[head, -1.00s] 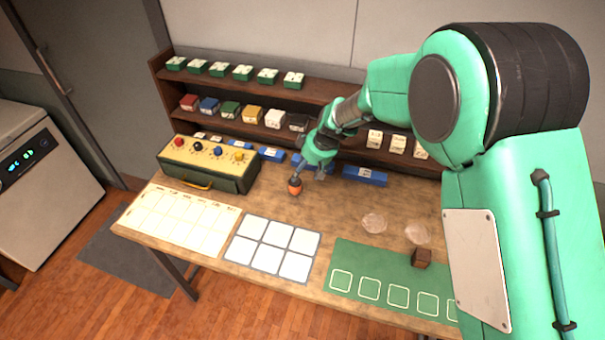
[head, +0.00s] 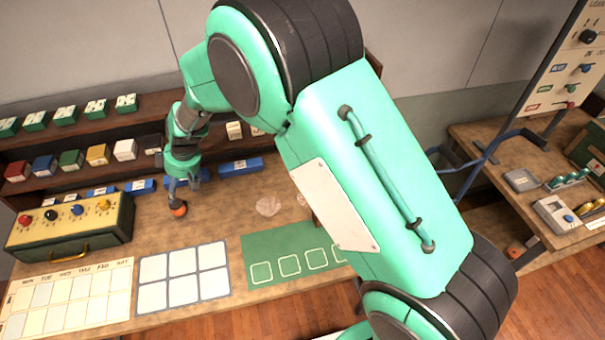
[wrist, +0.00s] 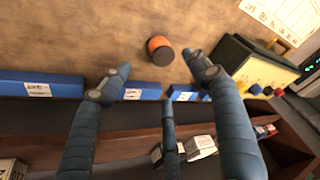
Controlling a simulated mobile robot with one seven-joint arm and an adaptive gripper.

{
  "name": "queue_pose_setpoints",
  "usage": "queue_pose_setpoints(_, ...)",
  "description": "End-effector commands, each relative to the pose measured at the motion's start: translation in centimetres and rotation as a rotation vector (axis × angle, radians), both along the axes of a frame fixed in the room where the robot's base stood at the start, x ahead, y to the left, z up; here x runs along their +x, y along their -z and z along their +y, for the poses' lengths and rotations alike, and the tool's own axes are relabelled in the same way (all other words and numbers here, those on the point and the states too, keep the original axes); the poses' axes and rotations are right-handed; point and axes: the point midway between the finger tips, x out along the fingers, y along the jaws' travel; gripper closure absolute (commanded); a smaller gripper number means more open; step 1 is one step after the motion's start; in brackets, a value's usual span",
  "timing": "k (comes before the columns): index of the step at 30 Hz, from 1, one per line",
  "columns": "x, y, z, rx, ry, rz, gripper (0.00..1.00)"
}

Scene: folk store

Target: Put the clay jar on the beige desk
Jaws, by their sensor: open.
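The clay jar (head: 178,209) is small, orange and round, and stands on the tan wooden desk (head: 215,215) in front of the shelf. In the wrist view the jar (wrist: 158,45) shows a dark top and lies just beyond the spread fingertips. My gripper (head: 178,188) is just above and behind the jar in the head view, partly overlapping it. In the wrist view my gripper (wrist: 157,68) is open, with nothing between its fingers. Whether a finger touches the jar I cannot tell.
A yellow-topped control box (head: 70,225) stands left of the jar. Blue boxes (head: 240,165) line the shelf foot behind. A white-squared card (head: 183,277) and green mat (head: 285,255) lie in front. Another wooden desk (head: 490,140) with devices stands at right. My arm hides the middle.

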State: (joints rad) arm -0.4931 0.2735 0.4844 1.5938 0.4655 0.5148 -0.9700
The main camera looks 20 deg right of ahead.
Motion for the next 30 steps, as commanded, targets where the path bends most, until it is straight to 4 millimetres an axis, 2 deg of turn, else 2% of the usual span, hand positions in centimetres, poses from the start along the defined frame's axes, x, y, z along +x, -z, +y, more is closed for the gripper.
queue_pose_setpoints(5, 0.0, -0.9, -0.5, 0.002, 0.01, -0.002, 0.38)
queue_pose_setpoints(8, -0.1, -2.2, -1.5, 0.004, 0.03, -0.003, 0.38)
queue_pose_setpoints(11, -0.3, -4.5, -3.3, 0.007, 0.062, -0.004, 0.38)
queue_pose_setpoints(20, -3.2, -13.8, -11.5, 0.021, 0.221, -0.01, 0.38)
queue_pose_setpoints(24, -5.5, -17.8, -15.8, 0.024, 0.308, -0.012, 0.38)
queue_pose_setpoints(30, -9.6, -22.5, -21.6, 0.028, 0.434, -0.018, 0.38)
